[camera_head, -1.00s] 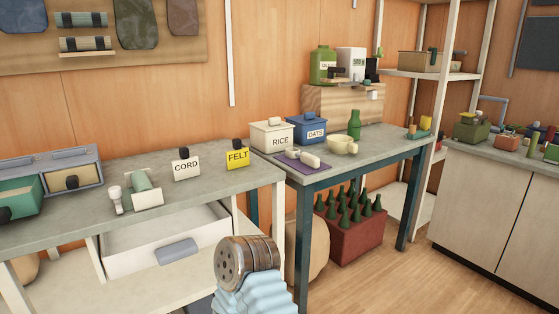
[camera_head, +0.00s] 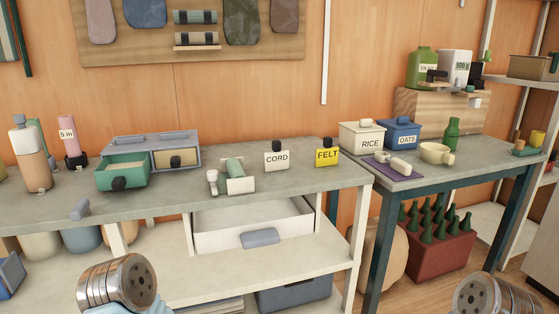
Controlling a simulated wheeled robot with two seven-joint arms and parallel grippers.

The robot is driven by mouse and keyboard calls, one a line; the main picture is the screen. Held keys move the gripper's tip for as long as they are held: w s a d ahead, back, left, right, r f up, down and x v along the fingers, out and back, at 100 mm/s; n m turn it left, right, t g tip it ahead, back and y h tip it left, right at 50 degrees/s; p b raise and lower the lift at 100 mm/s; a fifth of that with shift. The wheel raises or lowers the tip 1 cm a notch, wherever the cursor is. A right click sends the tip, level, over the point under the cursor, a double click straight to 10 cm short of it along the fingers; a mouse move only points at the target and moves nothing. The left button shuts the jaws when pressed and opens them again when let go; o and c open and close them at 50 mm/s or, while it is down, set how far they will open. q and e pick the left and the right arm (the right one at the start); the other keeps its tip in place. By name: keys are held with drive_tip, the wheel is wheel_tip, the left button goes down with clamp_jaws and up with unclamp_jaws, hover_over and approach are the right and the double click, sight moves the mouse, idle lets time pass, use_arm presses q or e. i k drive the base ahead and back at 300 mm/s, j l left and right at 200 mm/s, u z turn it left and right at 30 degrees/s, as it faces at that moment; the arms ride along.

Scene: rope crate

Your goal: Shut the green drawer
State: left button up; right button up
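The green drawer (camera_head: 122,175) is in the left half of the head view, in a small grey two-drawer cabinet (camera_head: 150,139) on the long workbench. It is pulled out toward me, and its open top and inside show. A dark knob (camera_head: 118,184) sits on its front. The tan-fronted drawer (camera_head: 176,160) beside it sits back in the cabinet. Only metal parts of my arms show at the bottom left and bottom right edges. Neither gripper's fingers are in view.
A spray-type bottle (camera_head: 32,160) and a pink roll (camera_head: 71,140) stand left of the cabinet. A green spool on a stand (camera_head: 233,177) is to its right, then CORD (camera_head: 277,157) and FELT (camera_head: 327,152) blocks. A white drawer (camera_head: 252,226) hangs open under the bench.

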sight(116, 173)
drive_tip(key=i+j+u, duration=0.15)
drive_tip(key=u, duration=0.25)
drive_tip(key=i+u, duration=0.3)
drive_tip(key=u, duration=0.15)
drive_tip(key=i+u, duration=0.25)
drive_tip(key=u, duration=0.15)
drive_tip(key=k+j+z, duration=0.1)
drive_tip(key=z, duration=0.15)
drive_tip(key=k+j+z, duration=0.25)
drive_tip(key=i+l, duration=0.1)
